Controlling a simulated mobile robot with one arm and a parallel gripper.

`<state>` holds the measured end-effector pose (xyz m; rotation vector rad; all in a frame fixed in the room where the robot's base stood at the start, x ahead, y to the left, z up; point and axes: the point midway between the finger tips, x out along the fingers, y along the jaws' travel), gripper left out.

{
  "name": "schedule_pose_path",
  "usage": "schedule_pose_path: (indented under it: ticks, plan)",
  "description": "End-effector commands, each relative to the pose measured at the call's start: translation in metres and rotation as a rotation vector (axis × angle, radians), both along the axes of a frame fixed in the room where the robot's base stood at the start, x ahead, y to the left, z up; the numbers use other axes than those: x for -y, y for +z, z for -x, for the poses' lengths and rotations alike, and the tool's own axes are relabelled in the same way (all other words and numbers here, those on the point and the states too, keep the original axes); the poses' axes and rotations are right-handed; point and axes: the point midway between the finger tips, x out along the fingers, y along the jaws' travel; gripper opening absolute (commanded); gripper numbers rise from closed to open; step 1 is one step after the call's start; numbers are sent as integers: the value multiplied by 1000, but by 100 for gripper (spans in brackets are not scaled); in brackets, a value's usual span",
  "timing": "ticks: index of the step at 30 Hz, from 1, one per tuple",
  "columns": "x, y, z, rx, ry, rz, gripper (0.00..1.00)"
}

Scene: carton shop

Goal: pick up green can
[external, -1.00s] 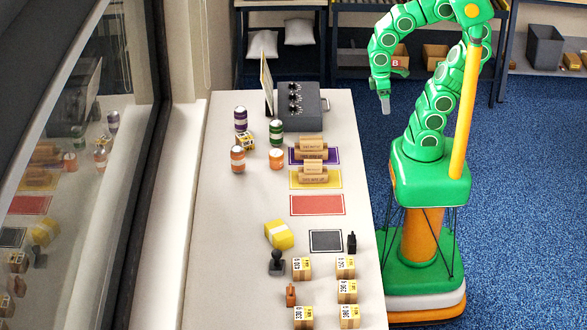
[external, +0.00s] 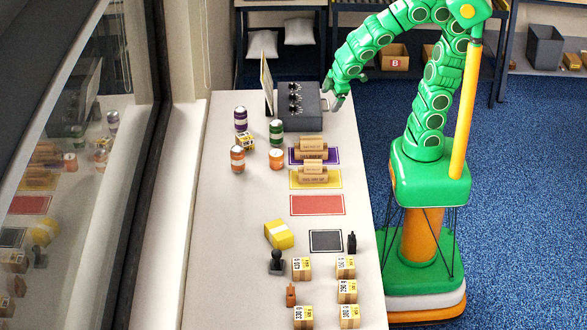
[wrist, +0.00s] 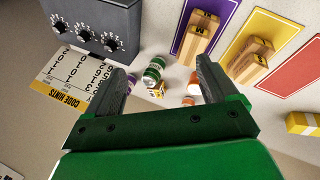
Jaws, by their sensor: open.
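The green can (external: 276,132), with a white band, stands upright on the table near the grey box with dials. It also shows in the wrist view (wrist: 153,72), between my open fingers and beyond them. My gripper (external: 336,98) is open and empty, above the table's right edge, to the right of and apart from the can. Both fingers also show in the wrist view (wrist: 165,88).
Wooden blocks (external: 313,150) lie on coloured mats to the right.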

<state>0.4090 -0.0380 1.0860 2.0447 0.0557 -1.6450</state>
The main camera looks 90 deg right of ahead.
Motion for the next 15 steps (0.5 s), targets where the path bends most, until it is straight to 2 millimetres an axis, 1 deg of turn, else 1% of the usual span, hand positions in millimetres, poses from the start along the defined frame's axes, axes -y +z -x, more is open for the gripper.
schedule_pose_path:
  ticks: [8, 15]
  plan:
    - [36, -17, -30, -86, 149, 241, 87]
    - [62, -30, -64, -201, 342, 486, 87]
